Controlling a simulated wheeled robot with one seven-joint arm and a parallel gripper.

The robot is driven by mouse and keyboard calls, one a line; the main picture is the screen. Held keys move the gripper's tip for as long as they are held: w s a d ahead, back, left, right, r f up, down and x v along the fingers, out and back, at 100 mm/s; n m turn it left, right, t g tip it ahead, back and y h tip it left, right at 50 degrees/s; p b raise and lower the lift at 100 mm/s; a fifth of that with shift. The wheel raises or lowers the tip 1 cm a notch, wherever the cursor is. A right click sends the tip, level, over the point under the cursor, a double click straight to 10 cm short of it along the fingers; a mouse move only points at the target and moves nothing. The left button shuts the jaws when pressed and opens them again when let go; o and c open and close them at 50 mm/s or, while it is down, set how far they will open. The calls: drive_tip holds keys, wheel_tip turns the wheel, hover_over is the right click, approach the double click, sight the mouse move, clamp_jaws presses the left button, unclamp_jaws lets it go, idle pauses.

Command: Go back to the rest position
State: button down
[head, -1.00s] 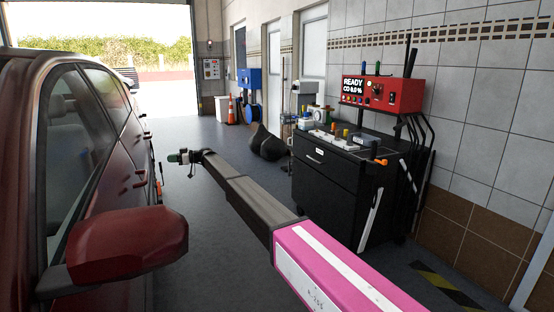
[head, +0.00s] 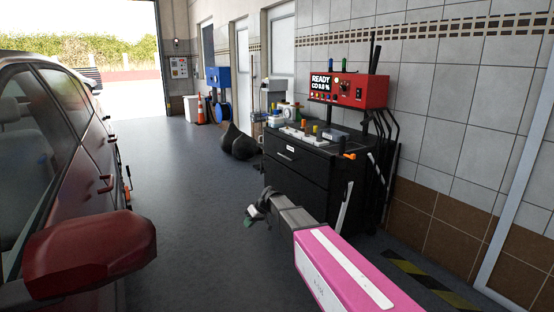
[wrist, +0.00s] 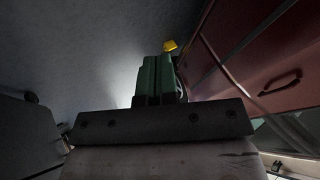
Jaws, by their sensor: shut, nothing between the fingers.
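My gripper (head: 250,220) shows in the head view at the end of my pink and dark arm, low in front of the black cabinet and out over the floor. In the wrist view its green fingers (wrist: 158,78) stand side by side, closed together with nothing held. A red car (head: 75,180) stands along the left side of the head view, with its mirror in front. In the wrist view the car's red side (wrist: 265,55) with a handle fills the upper right, apart from the fingers.
A black cabinet (head: 296,168) with tools on top stands on the right, bearing a red READY unit (head: 347,89). The grey floor between car and cabinet is clear. A small yellow thing (wrist: 170,46) shows beyond the fingers.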

drive_tip(key=s+d+f+m+h, duration=0.2)
drive_tip(key=s+d+m+h, duration=0.1)
drive_tip(key=s+d, duration=1)
drive_tip(key=s+d+f+m+h, duration=0.2)
drive_tip(key=s+d+m+h, duration=0.2)
drive_tip(key=s+d, duration=0.9)
drive_tip(key=d+m, duration=0.1)
drive_tip(key=d, duration=0.5)
drive_tip(key=shift+s+m+h, duration=0.25)
drive_tip(key=shift+m+h, duration=0.05)
drive_tip(key=shift+m, duration=0.1)
